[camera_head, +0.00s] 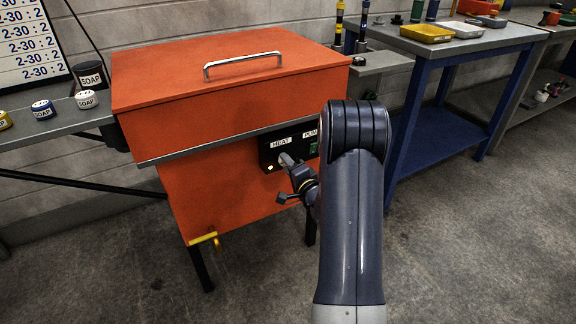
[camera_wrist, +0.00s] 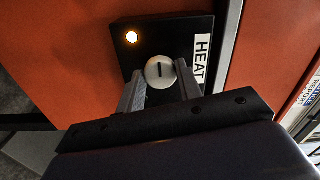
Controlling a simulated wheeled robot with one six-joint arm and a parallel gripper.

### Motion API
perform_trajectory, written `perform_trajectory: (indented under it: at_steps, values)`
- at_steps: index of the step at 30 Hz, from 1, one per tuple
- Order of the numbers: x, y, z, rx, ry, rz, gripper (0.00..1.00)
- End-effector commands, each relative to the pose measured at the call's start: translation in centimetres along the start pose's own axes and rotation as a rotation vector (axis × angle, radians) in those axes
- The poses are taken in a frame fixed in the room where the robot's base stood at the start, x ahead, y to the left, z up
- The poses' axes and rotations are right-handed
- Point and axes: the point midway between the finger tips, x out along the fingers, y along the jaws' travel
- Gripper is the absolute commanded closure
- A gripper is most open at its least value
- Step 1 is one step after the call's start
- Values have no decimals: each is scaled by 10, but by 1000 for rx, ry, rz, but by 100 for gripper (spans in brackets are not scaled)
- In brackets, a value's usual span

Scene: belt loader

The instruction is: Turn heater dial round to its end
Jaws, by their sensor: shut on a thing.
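The heater dial (camera_wrist: 160,72) is a round light knob with a dark slot mark. It sits on a black panel (camera_wrist: 187,37) labelled HEAT, with a lit yellow-white lamp (camera_wrist: 131,37) beside it. My gripper (camera_wrist: 160,82) reaches the panel with one finger on each side of the dial, shut on it. In the head view the black panel (camera_head: 268,154) is on the front of the orange parts washer (camera_head: 215,190). There my gripper (camera_head: 286,161) is at the panel under the HEAT label, and the dial is hidden behind it.
A green switch (camera_head: 313,148) under the PUMP label is right of my gripper. A yellow tap (camera_head: 204,238) sticks out low on the washer's front. A blue workbench (camera_head: 415,130) stands to the right, and a shelf with soap tins (camera_head: 43,110) to the left. The floor in front is clear.

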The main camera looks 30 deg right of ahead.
Motion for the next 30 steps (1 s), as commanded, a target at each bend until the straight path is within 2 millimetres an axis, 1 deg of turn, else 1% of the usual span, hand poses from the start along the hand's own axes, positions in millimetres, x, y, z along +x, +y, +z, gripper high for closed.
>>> perform_trajectory:
  at_steps: [2,3,10,11,17,20,23,26,30]
  values:
    - [0,1,0,3,1,2,89]
    - [0,1,0,3,1,3,65]
    - [0,1,0,1,1,1,46]
    - [0,0,0,1,1,1,45]
    - [0,0,0,0,0,1,45]
    - [-4,0,-1,0,1,1,45]
    - [-16,0,-1,1,2,3,45]
    - [-35,0,-2,3,4,5,45]
    - [-64,0,-2,3,4,4,45]
